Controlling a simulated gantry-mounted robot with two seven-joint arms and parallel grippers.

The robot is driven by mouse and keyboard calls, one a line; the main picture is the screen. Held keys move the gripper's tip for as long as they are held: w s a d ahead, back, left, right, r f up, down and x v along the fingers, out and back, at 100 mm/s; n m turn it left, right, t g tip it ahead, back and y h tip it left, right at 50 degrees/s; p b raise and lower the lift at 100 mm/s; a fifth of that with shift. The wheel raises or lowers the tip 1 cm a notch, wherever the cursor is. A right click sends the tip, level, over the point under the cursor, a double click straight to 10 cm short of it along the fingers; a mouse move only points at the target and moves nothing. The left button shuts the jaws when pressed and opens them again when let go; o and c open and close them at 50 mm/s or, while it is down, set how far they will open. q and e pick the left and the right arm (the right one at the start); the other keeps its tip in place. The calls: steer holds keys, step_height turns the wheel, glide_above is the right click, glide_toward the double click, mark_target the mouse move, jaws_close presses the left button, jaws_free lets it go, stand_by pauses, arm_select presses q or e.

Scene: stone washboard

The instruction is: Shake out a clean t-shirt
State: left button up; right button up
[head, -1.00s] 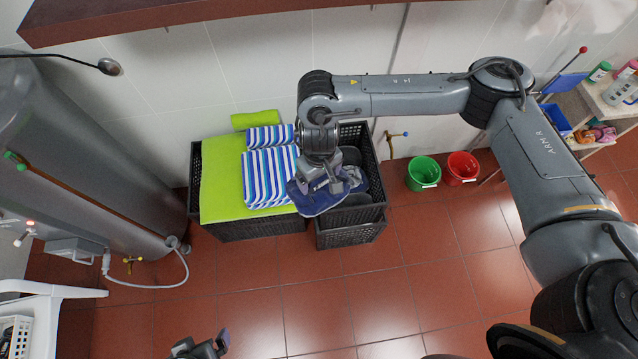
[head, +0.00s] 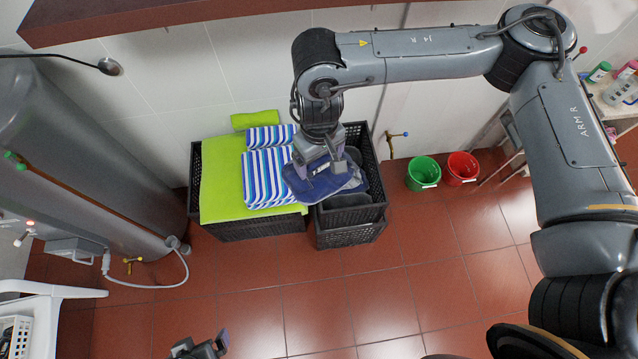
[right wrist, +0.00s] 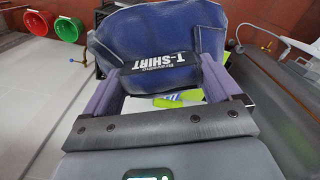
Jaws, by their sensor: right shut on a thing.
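The t-shirt (head: 326,184) is a dark blue cloth hanging from my right gripper (head: 333,165), over the edge of the black baskets. The right wrist view shows the t-shirt (right wrist: 165,42) spread out beyond the fingers, with a black label reading "T-SHIRT". My right gripper (right wrist: 152,84) is shut on the t-shirt, its two purple-grey fingers on either side of the labelled part. Only the tip of my left gripper (head: 204,349) shows, at the bottom edge of the head view; its jaws are not clear.
A black crate (head: 262,228) with a green towel (head: 222,180) and striped blue-white towels (head: 268,178) stands at the wall. Black baskets (head: 350,234) adjoin it. Green (head: 423,172) and red (head: 461,168) buckets stand to the right. A grey tank (head: 85,150) is left. Front floor is clear.

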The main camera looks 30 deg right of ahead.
mark_target(319, 176)
step_height(319, 176, down, 9)
steer(key=shift+r, duration=0.1)
stand_by(0.5)
steer(key=shift+r, duration=10)
step_height(319, 176, down, 20)
steer(key=shift+f, duration=0.1)
